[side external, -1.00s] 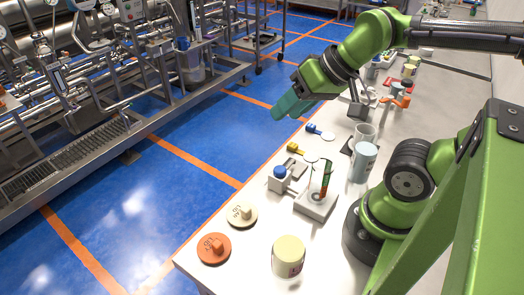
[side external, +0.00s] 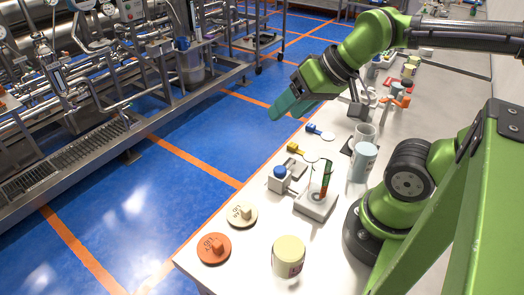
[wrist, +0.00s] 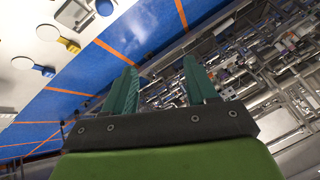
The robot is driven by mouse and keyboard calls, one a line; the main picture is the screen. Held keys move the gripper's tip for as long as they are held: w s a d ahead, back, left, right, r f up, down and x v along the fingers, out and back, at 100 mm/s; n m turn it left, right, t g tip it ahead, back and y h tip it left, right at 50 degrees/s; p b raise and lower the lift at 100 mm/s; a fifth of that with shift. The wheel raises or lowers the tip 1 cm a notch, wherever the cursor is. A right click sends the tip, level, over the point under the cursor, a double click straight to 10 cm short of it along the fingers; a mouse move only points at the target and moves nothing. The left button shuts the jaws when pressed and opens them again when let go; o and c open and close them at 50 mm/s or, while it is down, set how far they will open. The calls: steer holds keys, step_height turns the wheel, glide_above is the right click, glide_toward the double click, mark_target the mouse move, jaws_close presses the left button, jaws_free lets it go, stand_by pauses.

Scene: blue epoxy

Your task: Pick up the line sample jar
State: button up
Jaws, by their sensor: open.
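A white jar with a cream lid and a small label (side external: 288,257) stands upright at the bench's near end. I cannot read which is the line sample jar. My gripper (side external: 282,108) has teal fingers and hangs over the bench's left edge, well above and away from both containers. In the wrist view my gripper (wrist: 160,75) is open, with nothing between its fingers.
An orange lid (side external: 213,249) and a cream lid (side external: 241,214) lie on the bench (side external: 238,272). A stand with a glass tube (side external: 318,203), a pale blue cup (side external: 364,163) and yellow and blue-handled discs stand farther back. Steel piping lines the left, across blue floor.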

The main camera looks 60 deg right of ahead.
steer(key=o, duration=0.6)
steer(key=shift+o, duration=0.2)
steer(key=m+g+y, duration=0.5)
steer(key=g+y, duration=0.2)
steer(key=g, duration=1)
glide_toward(285, 239)
steer(key=shift+y, duration=0.3)
steer(key=x, duration=0.5)
steer(key=f+x, duration=0.1)
steer(key=x, duration=0.1)
steer(key=shift+s+d, duration=0.25)
steer(key=shift+d, duration=0.05)
steer(key=shift+x, duration=2.65)
